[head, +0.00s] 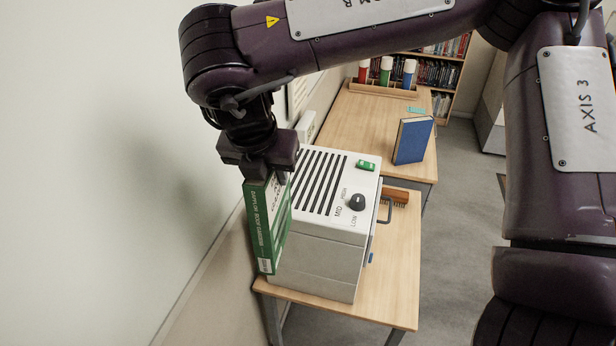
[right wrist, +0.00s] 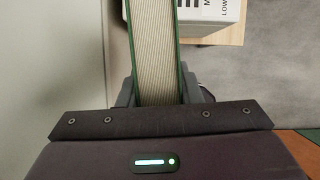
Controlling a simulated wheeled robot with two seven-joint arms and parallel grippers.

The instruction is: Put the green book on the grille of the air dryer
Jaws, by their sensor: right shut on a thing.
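The green book (head: 267,226) hangs upright from my right gripper (head: 262,175), spine toward the head camera. The gripper is shut on its upper end. In the right wrist view the book (right wrist: 155,45) shows its page edges between the fingers. The air dryer (head: 318,268) is a white box with a dark slotted grille (head: 319,181) on top, a green switch and a black knob. The book is at the dryer's left side, beside the grille and overlapping the dryer's edge in the picture; I cannot tell whether they touch. My left gripper is not in view.
The dryer stands on a wooden table (head: 390,290). A brush (head: 396,196) lies behind it at right. A farther table (head: 362,122) holds an upright blue book (head: 412,141) and a rack with red, green and blue bottles. A wall (head: 90,180) is close at left.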

